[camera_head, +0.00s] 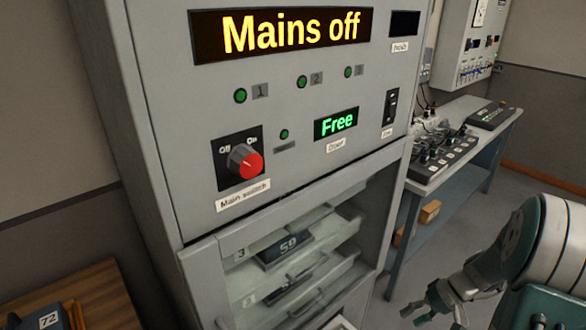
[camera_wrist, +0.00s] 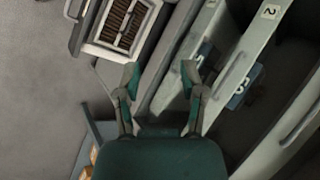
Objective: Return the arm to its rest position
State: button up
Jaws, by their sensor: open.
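My gripper (camera_head: 441,305) hangs at the lower right of the head view, to the right of the grey cabinet (camera_head: 158,130). In the wrist view my gripper (camera_wrist: 160,80) shows two green-tipped fingers spread apart with nothing between them. My arm (camera_head: 540,245) is bent at the right edge of the head view. The red main switch knob (camera_head: 247,163) sits at the panel's lower left.
A glass-fronted compartment (camera_head: 300,240) holds shelves with a unit marked 59 (camera_head: 285,247). A bench (camera_head: 440,187) with a fader console (camera_head: 443,152) stands behind, under a wall box (camera_head: 470,45). A wooden table (camera_head: 95,290) is at lower left. Floor shows between bench and arm.

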jog(key=s+a+r+n+t+h, duration=0.1)
jog(key=s+a+r+h, duration=0.1)
jog(key=s+a+r, duration=0.2)
jog(key=s+a+r+t+h, duration=0.2)
jog(key=s+a+r+h, duration=0.1)
jog(key=a+r, duration=0.4)
jog(key=s+a+r+n+t+h, duration=0.1)
jog(key=s+a+r, duration=0.4)
jog(key=r, duration=0.5)
jog(key=shift+s+a+r+n+t+h, duration=0.15)
jog(key=shift+s+r+n+t+h, duration=0.2)
jog(key=shift+s+t+h, duration=0.25)
